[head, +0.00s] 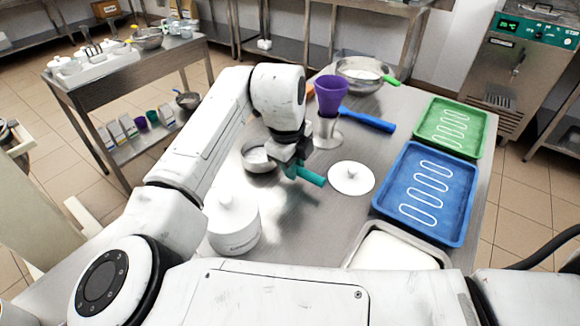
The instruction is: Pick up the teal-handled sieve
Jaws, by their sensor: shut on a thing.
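The teal-handled sieve's handle (312,177) shows in the head view, sticking out to the right of my gripper (291,168). My gripper is shut on this handle, over the middle of the steel table. A round metal bowl shape (257,166) with a pale inside shows just left of the gripper. It looks like the sieve's basket, but the gripper hides the join. I cannot tell how far the sieve is above the table.
A white lid (351,178) lies right of the gripper. A lidded white tub (233,223) stands in front. A purple cup (330,94), a blue handle (371,121) and a green-handled sieve (364,73) are behind. Blue (459,232) and green (478,150) trays lie at right.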

